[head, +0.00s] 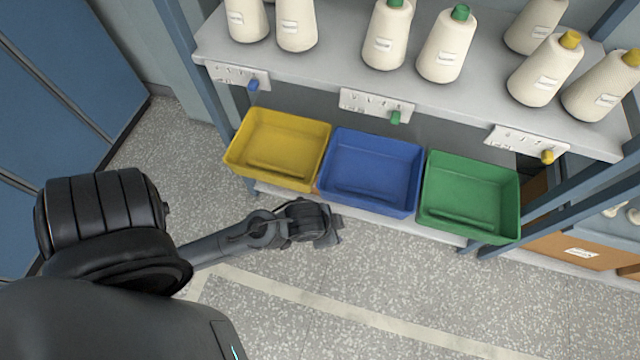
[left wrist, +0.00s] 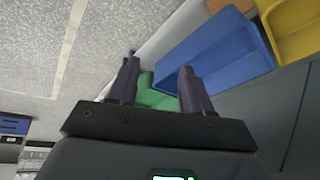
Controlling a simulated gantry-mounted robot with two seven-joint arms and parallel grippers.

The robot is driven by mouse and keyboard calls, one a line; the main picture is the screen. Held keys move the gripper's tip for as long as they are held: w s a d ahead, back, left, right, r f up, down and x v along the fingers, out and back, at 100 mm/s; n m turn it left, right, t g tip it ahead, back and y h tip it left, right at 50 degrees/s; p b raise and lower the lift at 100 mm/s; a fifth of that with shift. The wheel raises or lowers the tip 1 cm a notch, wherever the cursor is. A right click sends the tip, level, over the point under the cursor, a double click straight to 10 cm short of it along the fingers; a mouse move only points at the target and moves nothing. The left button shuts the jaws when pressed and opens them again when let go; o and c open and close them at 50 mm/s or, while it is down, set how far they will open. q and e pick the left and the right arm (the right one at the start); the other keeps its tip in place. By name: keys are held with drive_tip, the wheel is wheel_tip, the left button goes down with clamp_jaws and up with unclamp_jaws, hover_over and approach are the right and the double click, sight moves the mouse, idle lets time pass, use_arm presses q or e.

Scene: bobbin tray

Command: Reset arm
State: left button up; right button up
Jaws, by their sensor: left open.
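My left gripper (head: 328,228) is in front of and below the blue bin (head: 370,165) in the head view, over the speckled floor. In the left wrist view its two fingers (left wrist: 158,68) stand apart with nothing held between them. Part of the green bin (left wrist: 152,97) shows behind the fingers. The blue bin (left wrist: 215,55) lies just beyond them to the right. My right gripper is in neither view.
A yellow bin (head: 278,145) and a green bin (head: 470,192) flank the blue one; all three look empty. Above them a grey shelf (head: 330,75) holds several cream bobbins (head: 387,35). Blue cabinets (head: 60,75) stand at left. The floor (head: 420,290) in front is clear.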

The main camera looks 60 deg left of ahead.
use_arm(q)
drive_tip(key=shift+n+g, duration=0.4)
drive_tip(key=shift+n, duration=0.3)
drive_tip(key=s, duration=0.1)
drive_tip(key=s+r, duration=0.2)
drive_tip(key=s, duration=0.1)
drive_tip(key=shift+d+r, duration=0.2)
drive_tip(key=shift+d, duration=0.05)
drive_tip(key=shift+w+r, duration=0.1)
drive_tip(key=shift+r, duration=0.05)
wheel_tip(320, 180, up, 46)
drive_tip(key=p, duration=4.6)
